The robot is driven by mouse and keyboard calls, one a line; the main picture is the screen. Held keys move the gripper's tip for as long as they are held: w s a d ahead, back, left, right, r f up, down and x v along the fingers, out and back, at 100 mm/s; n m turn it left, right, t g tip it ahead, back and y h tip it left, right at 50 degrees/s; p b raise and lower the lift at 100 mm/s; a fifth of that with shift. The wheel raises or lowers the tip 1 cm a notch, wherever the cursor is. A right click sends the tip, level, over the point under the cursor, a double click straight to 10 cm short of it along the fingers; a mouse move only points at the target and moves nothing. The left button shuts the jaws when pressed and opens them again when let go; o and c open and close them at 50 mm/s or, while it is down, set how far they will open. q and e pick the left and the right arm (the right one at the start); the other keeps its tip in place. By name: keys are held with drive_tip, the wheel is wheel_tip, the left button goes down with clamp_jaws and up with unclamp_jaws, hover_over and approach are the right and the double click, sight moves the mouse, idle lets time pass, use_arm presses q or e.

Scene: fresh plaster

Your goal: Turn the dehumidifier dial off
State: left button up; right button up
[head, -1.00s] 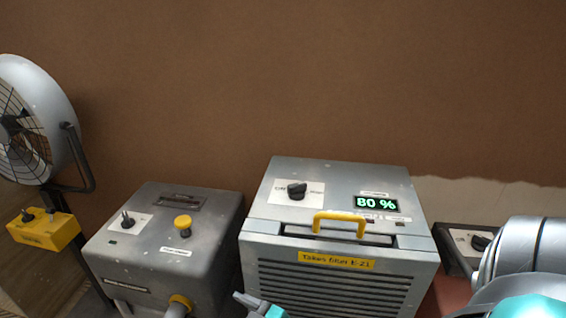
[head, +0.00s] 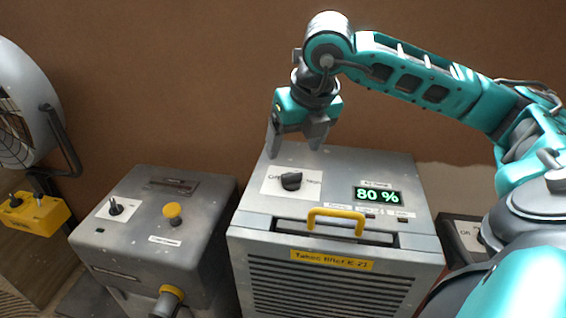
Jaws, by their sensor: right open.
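The dehumidifier (head: 345,246) is a grey metal box with a yellow handle (head: 336,221) and a green display (head: 377,195) reading 80 %. Its black dial (head: 291,181) sits on a white label plate on the top, left of the display. The words on the plate are too blurred to read surely. My right gripper (head: 294,146) is open and empty, pointing down above and just behind the dial, apart from it. Its arm comes in from the right. My left gripper is not in view.
A smaller grey machine (head: 150,235) with a toggle and a yellow knob (head: 173,213) stands to the left. A fan (head: 30,100) with a yellow switch box (head: 34,212) is at the far left. A brown wall rises behind. Another switch panel (head: 462,235) is partly hidden at the right.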

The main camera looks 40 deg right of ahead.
sight(292, 174)
drive_tip(key=shift+h, duration=0.5)
drive_tip(key=x, duration=0.4)
drive_tip(key=d+x, duration=0.1)
drive_tip(key=x, duration=0.3)
drive_tip(key=d+x, duration=0.1)
drive_tip(key=x, duration=0.3)
drive_tip(key=shift+w+r, duration=0.2)
drive_tip(key=shift+w, duration=0.05)
drive_tip(key=c, duration=1)
